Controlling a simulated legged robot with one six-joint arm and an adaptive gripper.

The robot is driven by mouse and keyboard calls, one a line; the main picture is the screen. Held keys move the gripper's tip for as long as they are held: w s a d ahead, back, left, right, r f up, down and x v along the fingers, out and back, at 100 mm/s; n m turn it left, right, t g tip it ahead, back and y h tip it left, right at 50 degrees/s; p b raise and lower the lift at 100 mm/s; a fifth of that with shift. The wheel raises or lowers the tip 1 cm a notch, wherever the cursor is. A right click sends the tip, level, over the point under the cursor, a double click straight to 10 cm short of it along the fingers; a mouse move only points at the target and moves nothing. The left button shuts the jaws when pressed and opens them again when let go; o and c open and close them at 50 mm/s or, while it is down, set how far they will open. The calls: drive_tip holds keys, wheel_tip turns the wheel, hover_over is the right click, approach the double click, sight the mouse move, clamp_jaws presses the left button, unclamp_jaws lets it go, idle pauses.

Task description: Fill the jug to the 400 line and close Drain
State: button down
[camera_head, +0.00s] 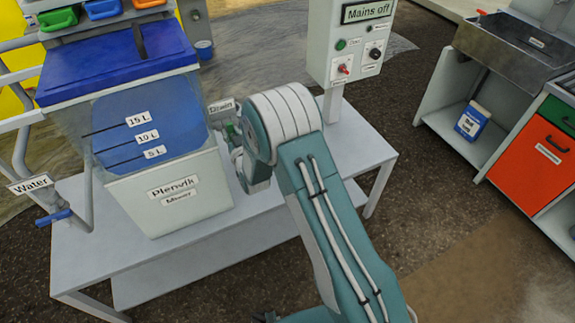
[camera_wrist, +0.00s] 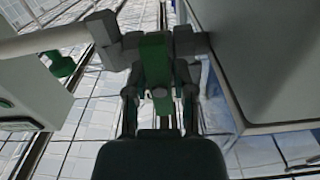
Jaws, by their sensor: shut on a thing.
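The Drain label (camera_head: 221,107) is beside the tank's right side in the head view, with a bit of green valve (camera_head: 231,129) below it. My arm covers most of that spot. In the wrist view, my gripper (camera_wrist: 158,98) is shut on the green Drain handle (camera_wrist: 155,62), which sits between the fingers in front of a dark valve body. A pale pipe (camera_wrist: 45,42) runs left from the valve. I cannot make out the jug or its 400 line in either view. The tank (camera_head: 150,125) holds blue liquid above its 15 L mark.
The blue-handled Water valve (camera_head: 55,217) is at the left. A control box (camera_head: 352,45) reading "Mains off" stands right of my arm. The grey bench (camera_head: 345,150) has free room at its right end. A sink (camera_head: 515,45) and cabinet (camera_head: 545,150) stand far right.

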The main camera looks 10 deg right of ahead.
drive_tip(key=shift+c, duration=2.2)
unclamp_jaws()
drive_tip(key=shift+a, duration=0.1)
drive_tip(key=v, duration=0.7)
drive_tip(key=s+d+r+g+h, duration=0.1)
drive_tip(key=s+d+r+g, duration=0.25)
drive_tip(key=r, duration=0.45)
drive_tip(key=s+d+r+g+h, duration=0.2)
drive_tip(key=d+r, duration=0.3)
drive_tip(key=r, duration=0.2)
drive_tip(key=s+d+r+g, duration=0.2)
drive_tip(key=s, duration=0.7)
drive_tip(key=s+d+r+m+g+h, duration=0.1)
drive_tip(key=s+d+r+g, duration=0.1)
drive_tip(key=s, duration=0.7)
drive_tip(key=s+d+r+m+g, duration=0.1)
drive_tip(key=s+d, duration=0.3)
drive_tip(key=s, duration=0.6)
drive_tip(key=shift+d+r+g+h, duration=0.3)
drive_tip(key=shift+r+g, duration=0.35)
drive_tip(key=shift+r, duration=0.25)
